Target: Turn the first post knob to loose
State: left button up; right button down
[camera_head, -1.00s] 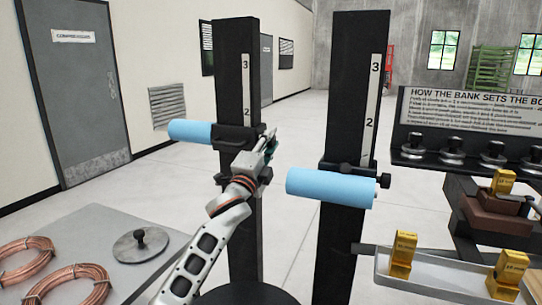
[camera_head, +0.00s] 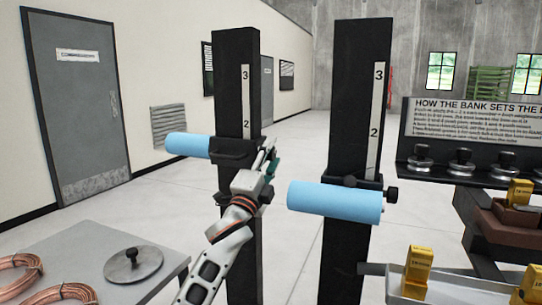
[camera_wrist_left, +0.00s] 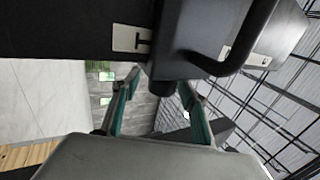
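The first post (camera_head: 238,90) is the black upright on the left with a number scale. A dark carriage (camera_head: 236,150) with a light blue roller (camera_head: 187,145) is on it. My left gripper (camera_head: 270,160) is at the right side of this carriage and hides its knob in the head view. In the left wrist view, the two fingers (camera_wrist_left: 160,92) are spread apart. A short dark round knob (camera_wrist_left: 161,87) shows between the fingertips, with gaps on both sides; contact cannot be made out. My right gripper is not in view.
The second post (camera_head: 356,100) stands to the right, with a blue roller (camera_head: 335,202) and a black side knob (camera_head: 391,193). A grey table (camera_head: 165,265) with copper coils is at lower left. A tray (camera_head: 450,290) with yellow blocks is at lower right.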

pick_arm(q)
jog(key=shift+s, duration=0.1)
jog(key=v, duration=1.2)
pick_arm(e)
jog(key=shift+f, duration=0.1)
pick_arm(q)
notch_tip(320, 180, up, 10)
jog(key=w+d+g+p, duration=0.1)
jog(key=w+g+p, duration=0.15)
jog(key=p, duration=0.75)
jog(key=w+f+g+p, duration=0.1)
jog(key=w, duration=0.1)
jog(key=w+d+f+g+y+p, duration=0.1)
jog(key=w+f+p, duration=0.1)
jog(key=w+f+g+p, duration=0.1)
jog(key=w+p, duration=0.1)
jog(key=w, duration=0.1)
jog(key=shift+w+d+f+y, duration=0.1)
jog(key=shift+d+f+y, duration=0.05)
jog(key=shift+d+y, duration=0.25)
jog(key=shift+w+d, duration=0.1)
jog(key=shift+w, duration=0.4)
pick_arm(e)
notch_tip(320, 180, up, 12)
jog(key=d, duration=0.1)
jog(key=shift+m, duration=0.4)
